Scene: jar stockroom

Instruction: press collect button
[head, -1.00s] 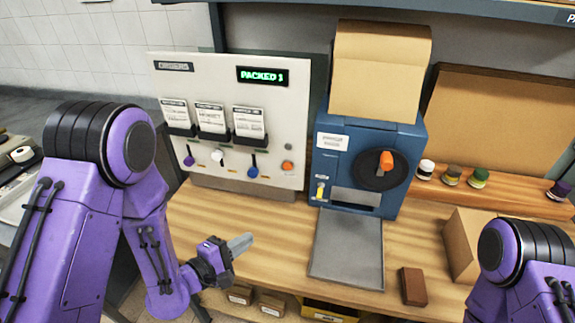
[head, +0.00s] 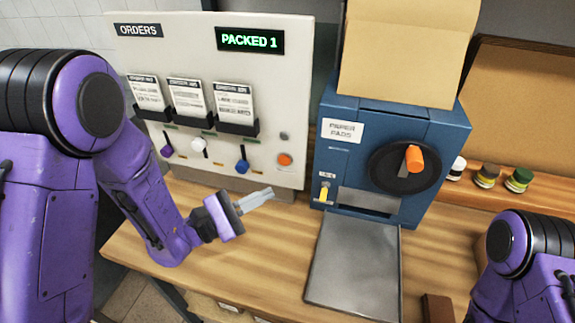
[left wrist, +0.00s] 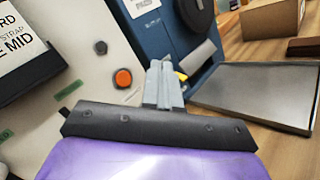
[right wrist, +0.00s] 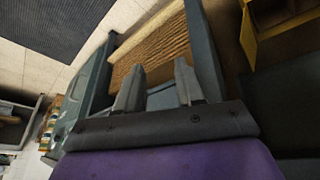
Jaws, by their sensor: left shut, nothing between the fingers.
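A round orange button (head: 285,160) sits at the lower right of the cream orders panel (head: 210,60); the small label below it is too small to read. It also shows in the left wrist view (left wrist: 123,78), left of the fingers. My left gripper (head: 268,193) is shut and empty, in front of the panel and below the button, apart from it. Its fingertips also show in the left wrist view (left wrist: 161,66). My right gripper (right wrist: 157,78) is open and empty in the right wrist view; in the head view only part of my right arm shows.
A blue paper pads dispenser (head: 350,110) with an orange-handled dial (head: 414,158) and a yellow lever (head: 323,193) stands right of the panel. A grey tray (head: 350,270) lies before it. Purple, white and blue knobs (head: 242,166) line the panel's lower edge. Small jars (head: 487,175) stand at right.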

